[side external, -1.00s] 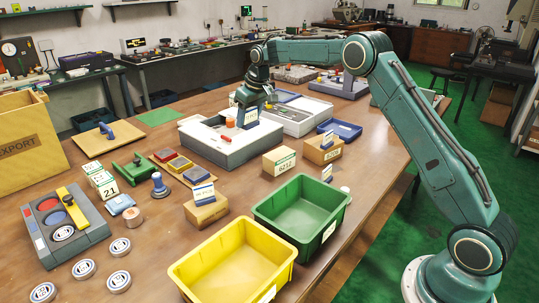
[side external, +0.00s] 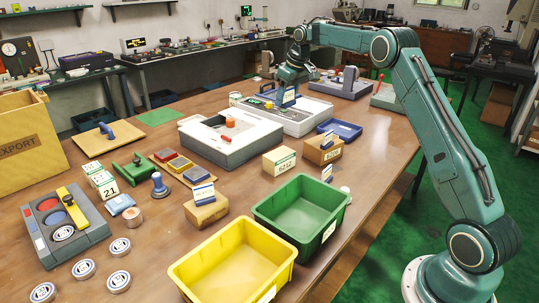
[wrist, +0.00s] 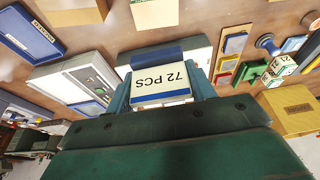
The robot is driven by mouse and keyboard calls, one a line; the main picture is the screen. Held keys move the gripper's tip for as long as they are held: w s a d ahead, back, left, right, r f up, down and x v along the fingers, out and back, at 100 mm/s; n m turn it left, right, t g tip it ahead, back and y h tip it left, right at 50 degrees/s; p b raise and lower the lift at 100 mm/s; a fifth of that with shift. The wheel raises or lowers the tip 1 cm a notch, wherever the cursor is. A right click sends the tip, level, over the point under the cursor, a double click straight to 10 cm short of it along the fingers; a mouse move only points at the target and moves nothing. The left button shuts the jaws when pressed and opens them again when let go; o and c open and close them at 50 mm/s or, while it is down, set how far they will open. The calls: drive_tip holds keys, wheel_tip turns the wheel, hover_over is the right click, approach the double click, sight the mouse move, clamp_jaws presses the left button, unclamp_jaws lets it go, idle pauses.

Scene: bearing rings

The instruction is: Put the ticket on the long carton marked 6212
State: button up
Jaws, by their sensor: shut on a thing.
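My gripper (side external: 289,101) is shut on a ticket, a white card with blue edges reading "72 PCS". In the wrist view the ticket (wrist: 162,82) sits between the fingers, its print upside down. I hold it above the white machine with a dark panel (side external: 300,119). A tan carton (side external: 279,161) with a white label that seems to read 6212 stands nearer the camera, apart from my gripper. A browner carton (side external: 323,152) to its right bears a small blue and white card. A third carton (side external: 206,213) at front has another such card on top.
A blue tray (side external: 345,129) lies right of the white machine. A grey machine with an orange knob (side external: 229,140) stands left of the cartons. Green (side external: 301,214) and yellow (side external: 232,265) bins fill the front. Bare table lies along the right edge.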

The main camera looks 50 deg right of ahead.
hover_over(282, 155)
drive_tip(key=s, duration=0.1)
wheel_tip(282, 155, down, 15)
drive_tip(key=shift+d+r, duration=0.15)
drive_tip(key=shift+r, duration=0.05)
drive_tip(key=shift+f, duration=0.1)
drive_tip(key=shift+f, duration=2)
drive_tip(key=shift+f, duration=0.15)
drive_tip(key=o, duration=1)
drive_tip(key=v, duration=1.2)
